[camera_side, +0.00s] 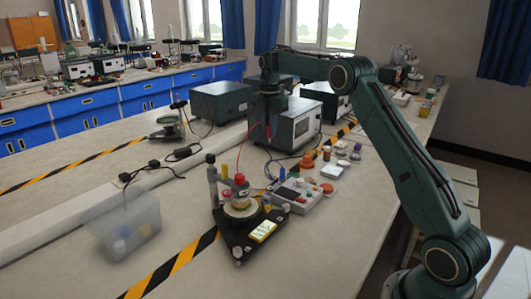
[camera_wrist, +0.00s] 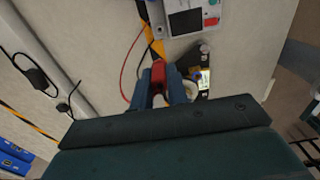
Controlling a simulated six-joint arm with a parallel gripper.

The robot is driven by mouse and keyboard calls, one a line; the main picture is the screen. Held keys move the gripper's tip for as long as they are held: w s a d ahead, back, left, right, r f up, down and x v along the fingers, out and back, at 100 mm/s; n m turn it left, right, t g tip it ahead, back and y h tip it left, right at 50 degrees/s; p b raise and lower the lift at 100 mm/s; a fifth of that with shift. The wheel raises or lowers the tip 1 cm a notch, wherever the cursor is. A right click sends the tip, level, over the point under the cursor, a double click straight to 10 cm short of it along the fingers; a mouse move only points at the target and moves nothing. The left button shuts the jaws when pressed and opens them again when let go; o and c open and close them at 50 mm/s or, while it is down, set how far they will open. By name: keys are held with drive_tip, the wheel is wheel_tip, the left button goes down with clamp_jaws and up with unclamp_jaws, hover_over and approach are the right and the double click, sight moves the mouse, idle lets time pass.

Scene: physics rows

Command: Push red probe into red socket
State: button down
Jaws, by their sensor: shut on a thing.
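My gripper (camera_side: 268,122) is shut on the red probe (camera_side: 267,132) and holds it up in the air above the bench. In the wrist view the probe's red body (camera_wrist: 158,72) sits between the two blue-grey fingers, and a red cable loops away to its left. A pale instrument box (camera_side: 297,194) with a dark screen lies on the bench, below and apart from my gripper. It also shows at the top of the wrist view (camera_wrist: 168,12). A small red spot on its face (camera_wrist: 211,21) may be the red socket; I cannot tell for certain.
A black triangular stand (camera_side: 238,250) with a yellow display is in front of the box. A clear bin (camera_side: 128,228) stands at the left. Dark-cased instruments (camera_side: 290,128) stand behind my gripper. Several small bottles and dishes (camera_side: 332,171) lie to the right. Cables cross the bench.

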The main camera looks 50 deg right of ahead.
drive_tip(key=s+a, duration=0.3)
drive_tip(key=a, duration=2)
drive_tip(key=shift+a+r, duration=0.2)
drive_tip(key=shift+a, duration=0.1)
drive_tip(key=shift+f, duration=0.15)
drive_tip(key=shift+f, duration=1.9)
drive_tip(key=shift+f, duration=1.65)
idle(0.7)
drive_tip(key=c, duration=1.1)
unclamp_jaws()
drive_tip(key=shift+o, duration=0.2)
drive_tip(key=shift+r, duration=0.2)
